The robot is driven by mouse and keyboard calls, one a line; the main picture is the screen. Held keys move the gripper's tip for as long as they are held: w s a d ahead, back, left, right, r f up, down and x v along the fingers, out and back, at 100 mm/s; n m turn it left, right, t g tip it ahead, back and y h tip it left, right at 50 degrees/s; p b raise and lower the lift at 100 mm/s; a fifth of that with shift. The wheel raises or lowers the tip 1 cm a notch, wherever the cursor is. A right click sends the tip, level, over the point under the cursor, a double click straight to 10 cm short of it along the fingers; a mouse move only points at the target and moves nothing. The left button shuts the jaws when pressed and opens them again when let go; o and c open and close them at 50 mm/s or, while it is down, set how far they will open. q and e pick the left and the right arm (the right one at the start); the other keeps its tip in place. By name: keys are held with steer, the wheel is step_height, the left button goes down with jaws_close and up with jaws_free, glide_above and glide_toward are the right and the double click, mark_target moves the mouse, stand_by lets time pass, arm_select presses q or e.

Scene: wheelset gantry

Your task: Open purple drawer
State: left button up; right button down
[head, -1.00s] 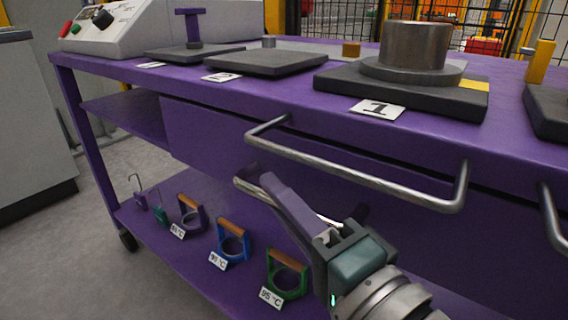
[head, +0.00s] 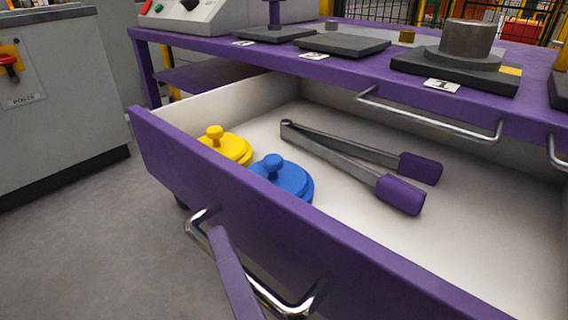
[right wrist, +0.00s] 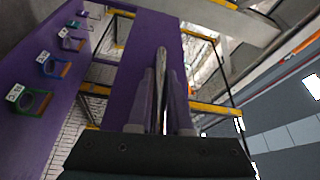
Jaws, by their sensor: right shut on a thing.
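The purple drawer (head: 160,165) stands pulled out from the purple workbench in the head view, with its white inside showing. Its metal bar handle (head: 275,297) is on the front panel. My right gripper (head: 222,245) is at this handle, with one purple finger in front of it and the rest out of frame. In the right wrist view the two purple fingers (right wrist: 163,105) are shut around the metal handle bar (right wrist: 161,75). My left gripper is not in view.
The drawer holds a yellow knobbed disc (head: 232,150), a blue knobbed disc (head: 285,182) and tongs with purple tips (head: 330,150). A fixed rail (head: 430,118) runs along the bench edge above. Grey floor (head: 80,240) is free at left.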

steer(key=shift+s+a+r, duration=0.1)
steer(key=shift+s+a, duration=0.55)
steer(key=shift+s, duration=0.2)
steer(key=shift+s+a, duration=0.6)
steer(key=shift+s, duration=0.2)
steer(key=c, duration=0.8)
jaws_free()
steer(key=shift+c, duration=0.2)
steer(key=shift+s+d, duration=0.1)
steer(key=p+v, duration=0.2)
steer(key=v, duration=0.7)
steer(key=shift+s+d, duration=0.15)
steer(key=shift+s, duration=0.2)
